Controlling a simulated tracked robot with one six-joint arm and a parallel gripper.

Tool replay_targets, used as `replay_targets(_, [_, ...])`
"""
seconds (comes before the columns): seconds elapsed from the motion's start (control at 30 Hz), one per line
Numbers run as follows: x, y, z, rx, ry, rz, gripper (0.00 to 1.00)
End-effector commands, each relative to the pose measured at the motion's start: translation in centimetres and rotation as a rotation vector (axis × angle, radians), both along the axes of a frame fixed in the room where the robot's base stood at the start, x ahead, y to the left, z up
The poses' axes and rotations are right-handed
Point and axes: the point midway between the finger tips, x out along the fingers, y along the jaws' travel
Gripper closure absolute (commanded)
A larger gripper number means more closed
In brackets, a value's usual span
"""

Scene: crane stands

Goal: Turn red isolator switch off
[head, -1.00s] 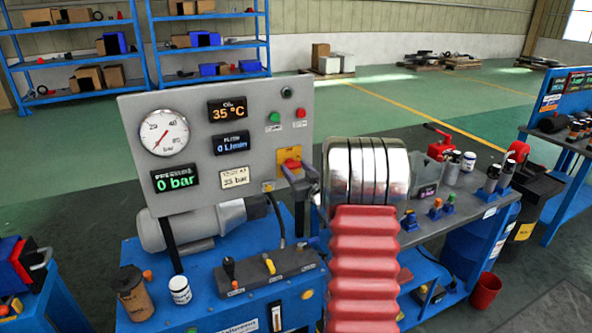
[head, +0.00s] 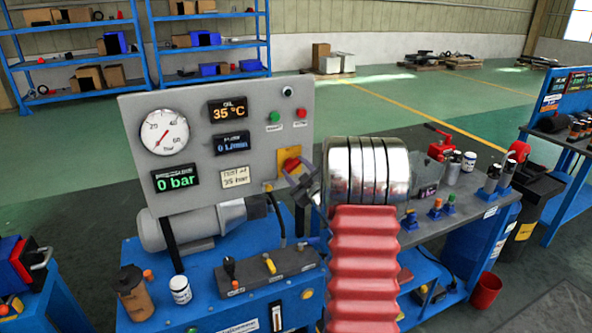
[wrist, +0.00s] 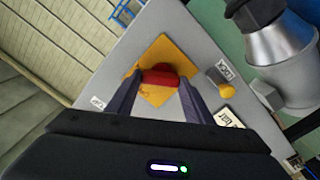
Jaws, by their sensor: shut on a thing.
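The red isolator switch (head: 290,163) sits on a yellow plate (head: 283,157) at the right side of the grey gauge panel (head: 205,100). In the wrist view the red handle (wrist: 160,78) lies between my two fingers, in front of the yellow plate (wrist: 158,50). My gripper (wrist: 160,88) is shut on the handle, with one finger at each side. In the head view my gripper (head: 291,176) reaches the switch from the right and hides part of it. The handle's exact angle is hard to read there.
A green button (head: 274,117) and a red button (head: 301,112) are above the switch. The displays read 0 bar, 35 °C and 0 L/min.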

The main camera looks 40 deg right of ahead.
Motion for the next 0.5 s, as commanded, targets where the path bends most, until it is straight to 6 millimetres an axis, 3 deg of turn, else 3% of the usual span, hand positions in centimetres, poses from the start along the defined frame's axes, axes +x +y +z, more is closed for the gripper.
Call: replay_targets(0.5, [0.12,0.40,-0.18,-0.468,0.139,0.004,0.76])
